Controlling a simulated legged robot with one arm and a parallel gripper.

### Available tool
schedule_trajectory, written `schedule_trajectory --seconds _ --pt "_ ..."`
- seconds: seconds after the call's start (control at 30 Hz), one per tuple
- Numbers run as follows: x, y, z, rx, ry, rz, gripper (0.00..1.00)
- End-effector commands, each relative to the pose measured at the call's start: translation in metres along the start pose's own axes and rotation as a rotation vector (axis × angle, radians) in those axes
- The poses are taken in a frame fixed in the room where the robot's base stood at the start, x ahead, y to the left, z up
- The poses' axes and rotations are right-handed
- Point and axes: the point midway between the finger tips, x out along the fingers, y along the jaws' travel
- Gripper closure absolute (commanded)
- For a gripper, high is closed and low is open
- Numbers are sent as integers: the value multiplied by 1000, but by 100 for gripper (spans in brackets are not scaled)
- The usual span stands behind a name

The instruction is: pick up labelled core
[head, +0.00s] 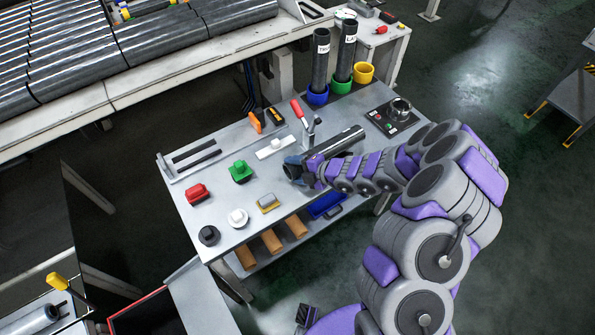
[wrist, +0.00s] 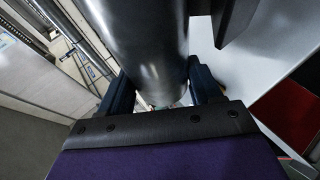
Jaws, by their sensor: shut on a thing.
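A dark cylindrical core (head: 340,142) is tilted in the picture beside my wrist, its far end toward the upper right. In the wrist view the dark core (wrist: 145,45) fills the space between the fingers of my gripper (wrist: 160,88), which is shut on it. My gripper (head: 294,169) is over the middle of the grey bench in the head view. I see no label on this core. Two dark cores with white labels stand upright at the back, one in a blue cup (head: 318,95), one in a green cup (head: 341,86).
A yellow cup (head: 364,72) at the back holds no core. A red-handled clamp (head: 302,118) stands close behind my gripper. Red (head: 198,193) and green (head: 241,171) blocks and round knobs lie left on the bench (head: 225,215). A control box (head: 391,120) is at right.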

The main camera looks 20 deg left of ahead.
Motion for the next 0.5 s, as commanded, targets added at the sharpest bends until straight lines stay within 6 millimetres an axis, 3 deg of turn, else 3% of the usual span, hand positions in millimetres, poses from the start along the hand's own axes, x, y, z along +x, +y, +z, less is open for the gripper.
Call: schedule_trajectory --seconds 0.5 --pt "-96 -44 -2 2 -6 2 76"
